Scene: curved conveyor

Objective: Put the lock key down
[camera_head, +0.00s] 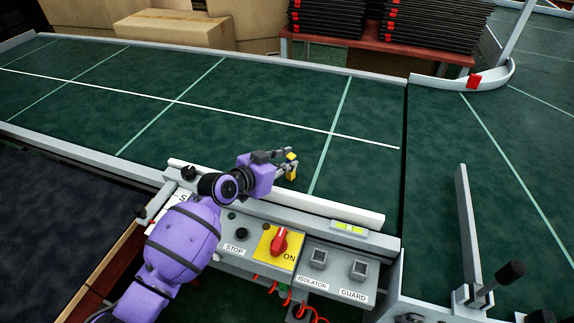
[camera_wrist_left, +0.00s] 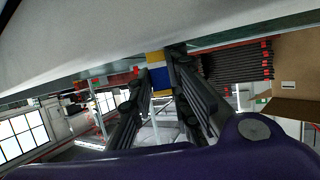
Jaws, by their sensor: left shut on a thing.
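My left gripper (camera_head: 286,163) reaches over the rail of the control panel, above the near part of the green conveyor. It is shut on a small yellow lock key (camera_head: 292,172), which hangs at its fingertips. In the left wrist view a yellow and blue piece (camera_wrist_left: 157,74) sits between the two dark fingers, close to a pale grey surface. I cannot tell whether the key touches anything below it. My right gripper is not in view.
The control panel carries a red switch on a yellow ON plate (camera_head: 281,244), a STOP label, and square sockets marked ISOLATOR (camera_head: 318,259) and GUARD (camera_head: 359,270). A grey rail (camera_head: 330,210) edges it. A black-knobbed lever (camera_head: 508,273) stands right. The belt (camera_head: 250,100) is clear.

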